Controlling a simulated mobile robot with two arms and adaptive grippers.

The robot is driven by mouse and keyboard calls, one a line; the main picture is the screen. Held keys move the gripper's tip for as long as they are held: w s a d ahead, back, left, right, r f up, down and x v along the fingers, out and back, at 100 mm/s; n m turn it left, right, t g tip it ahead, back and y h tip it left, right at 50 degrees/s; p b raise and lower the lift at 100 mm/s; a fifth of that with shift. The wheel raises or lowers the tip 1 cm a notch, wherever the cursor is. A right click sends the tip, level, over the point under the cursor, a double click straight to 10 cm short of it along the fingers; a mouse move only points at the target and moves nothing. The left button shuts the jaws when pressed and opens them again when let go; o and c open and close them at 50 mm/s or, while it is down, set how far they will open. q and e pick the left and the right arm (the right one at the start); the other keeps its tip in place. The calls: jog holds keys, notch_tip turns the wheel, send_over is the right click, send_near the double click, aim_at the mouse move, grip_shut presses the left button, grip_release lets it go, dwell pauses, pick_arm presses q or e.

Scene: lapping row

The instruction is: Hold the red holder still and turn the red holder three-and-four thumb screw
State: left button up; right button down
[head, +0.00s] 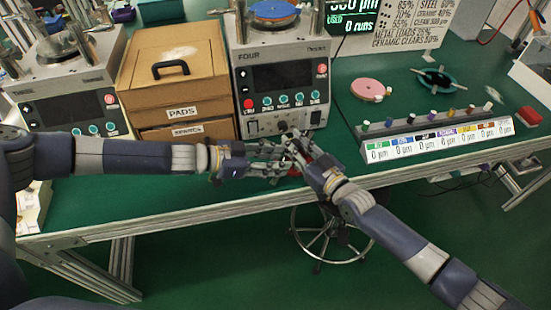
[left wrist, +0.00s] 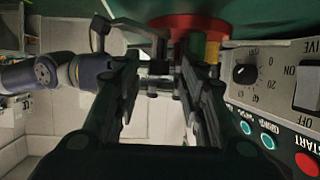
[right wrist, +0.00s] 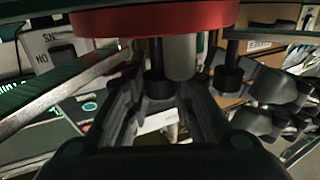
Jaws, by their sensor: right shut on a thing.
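The red holder is a red disc seen from the side at the top of the left wrist view (left wrist: 175,22) and of the right wrist view (right wrist: 150,20). A grey cylinder (right wrist: 180,57) and black knobs, one by my right fingers and one farther right (right wrist: 229,80), hang under it. My right gripper (head: 312,170) is shut on the holder's underside; its fingertips reach the grey cylinder. My left gripper (head: 285,152) is open, its fingers (left wrist: 162,68) apart below the disc beside small metal parts. I cannot tell which knob is the three-and-four screw. Both grippers mostly hide the holder in the head view.
Behind the grippers stands the machine marked FOUR (head: 283,85), with its buttons and switches close by. A wooden pads box (head: 172,70) is to its left. A labelled rack (head: 440,140) stands right, beyond free green bench. A stool (head: 330,235) is below the edge.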

pick_arm(q)
jog(key=v, duration=1.1)
jog(key=shift+a, duration=0.4)
jog(key=shift+r, duration=0.15)
jog(key=s+d+t+h, duration=0.1)
jog(key=s+d+h, duration=0.15)
jog(key=d, duration=0.55)
jog(key=s+d+h, duration=0.2)
jog(key=s+d, duration=0.2)
jog(key=d, duration=0.5)
jog(key=a+f+n+t+y, duration=0.6)
jog(key=a+t, duration=0.2)
jog(key=a, duration=0.5)
jog(key=x, duration=1.1)
jog(key=shift+w+f, duration=0.2)
jog(key=shift+w, duration=0.15)
